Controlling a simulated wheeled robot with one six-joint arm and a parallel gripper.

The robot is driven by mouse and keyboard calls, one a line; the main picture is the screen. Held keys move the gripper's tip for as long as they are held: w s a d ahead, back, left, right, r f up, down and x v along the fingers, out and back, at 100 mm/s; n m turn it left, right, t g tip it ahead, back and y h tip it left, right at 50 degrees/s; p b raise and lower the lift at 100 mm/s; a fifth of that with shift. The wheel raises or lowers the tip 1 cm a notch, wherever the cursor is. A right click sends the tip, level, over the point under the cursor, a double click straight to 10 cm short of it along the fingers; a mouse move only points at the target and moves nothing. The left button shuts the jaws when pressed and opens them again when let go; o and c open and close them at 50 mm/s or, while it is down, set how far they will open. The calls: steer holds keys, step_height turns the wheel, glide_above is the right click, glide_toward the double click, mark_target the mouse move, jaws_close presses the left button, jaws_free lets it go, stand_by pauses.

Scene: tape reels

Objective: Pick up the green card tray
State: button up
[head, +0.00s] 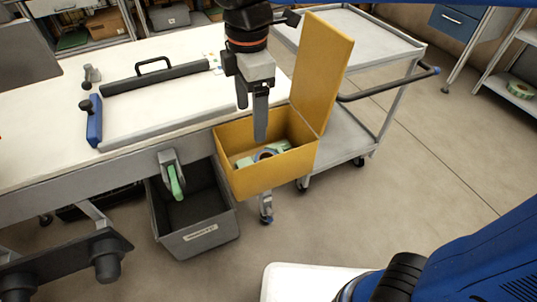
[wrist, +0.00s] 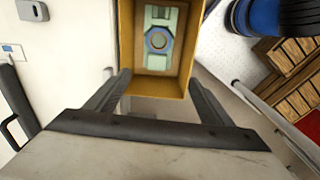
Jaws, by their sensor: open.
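The green card tray (wrist: 159,62) lies inside the yellow box (wrist: 128,40), on its floor, in the wrist view. A dark-rimmed ring with a pale centre (wrist: 159,40) sits at the tray's middle. My gripper (head: 252,122) hangs over the open box, fingers pointing down. In the wrist view its two fingers (wrist: 159,76) are spread wide, with nothing between them. The gap to the tray is hard to judge.
The box's yellow lid (head: 322,70) stands upright at its right side. The box walls surround the tray. A white worktable (head: 50,150) is at left, with a grey bin (head: 208,243) below it. A grey cart (head: 400,42) stands behind the box.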

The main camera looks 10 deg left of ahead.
glide_above(252, 162)
steer(key=shift+n, duration=0.3)
steer(key=f, duration=1.2)
steer(key=shift+s+f, duration=0.1)
steer(key=shift+s, duration=0.3)
steer(key=shift+w+f, duration=0.2)
steer(key=shift+f, duration=2.55)
steer(key=shift+c, duration=0.3)
steer(key=c, duration=0.9)
